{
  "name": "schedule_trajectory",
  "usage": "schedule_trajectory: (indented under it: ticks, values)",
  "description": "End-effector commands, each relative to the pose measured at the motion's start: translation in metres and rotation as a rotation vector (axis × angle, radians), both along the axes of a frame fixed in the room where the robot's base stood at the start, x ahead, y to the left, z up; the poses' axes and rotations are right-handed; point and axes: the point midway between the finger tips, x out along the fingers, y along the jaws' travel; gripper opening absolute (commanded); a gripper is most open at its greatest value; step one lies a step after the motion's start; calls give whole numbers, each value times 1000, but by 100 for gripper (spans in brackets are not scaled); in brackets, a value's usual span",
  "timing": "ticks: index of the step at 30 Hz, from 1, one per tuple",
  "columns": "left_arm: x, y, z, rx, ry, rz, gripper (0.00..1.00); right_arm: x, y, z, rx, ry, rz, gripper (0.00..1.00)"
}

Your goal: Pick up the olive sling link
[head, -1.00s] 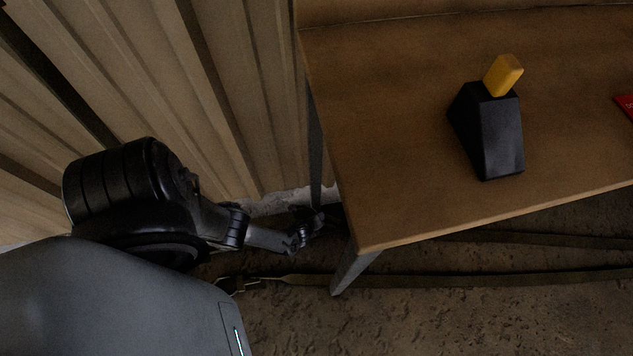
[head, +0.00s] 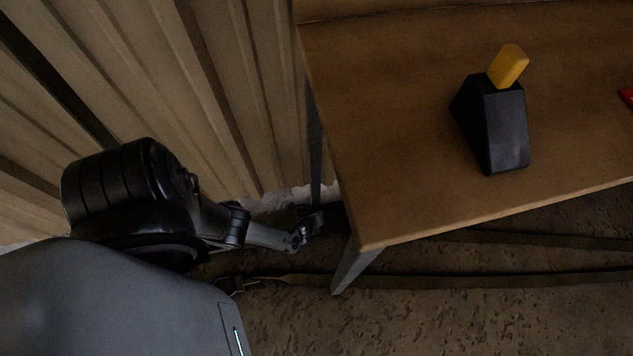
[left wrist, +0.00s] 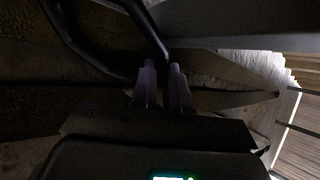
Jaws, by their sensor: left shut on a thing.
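My left gripper (head: 312,224) is low beside the left front leg of the table, in dim light. In the left wrist view its two pale fingers (left wrist: 164,86) are shut on the sling link (left wrist: 150,32), a dark rod bent into an angular loop. The loop extends up and left from the fingertips. It is too dark there to confirm its olive colour. The link cannot be made out in the head view. My right gripper is not in view.
A wooden table (head: 400,215) stands above and right of the gripper, its leg (head: 354,268) close by. On it are a black wedge-shaped block (head: 495,130) with a yellow piece (head: 508,66) and a red item (head: 627,97). Straps (head: 450,281) lie on the floor. A corrugated wall (head: 240,90) is behind.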

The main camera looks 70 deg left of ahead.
Motion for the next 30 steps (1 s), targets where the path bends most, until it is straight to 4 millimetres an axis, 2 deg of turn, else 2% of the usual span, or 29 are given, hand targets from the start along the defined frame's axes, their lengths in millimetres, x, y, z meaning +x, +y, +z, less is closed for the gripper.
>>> schedule_trajectory:
  ticks: [8, 19, 24, 30]
  values:
    - [-14, -10, 21, 0, 4, -3, 0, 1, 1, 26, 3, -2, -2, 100]
    - [-72, -55, 59, -2, 4, -2, 0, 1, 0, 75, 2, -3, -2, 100]
    - [-93, -70, 71, -2, 3, -1, 0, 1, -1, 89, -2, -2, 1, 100]
    - [-108, -82, 78, 0, 1, -1, 0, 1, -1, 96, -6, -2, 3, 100]
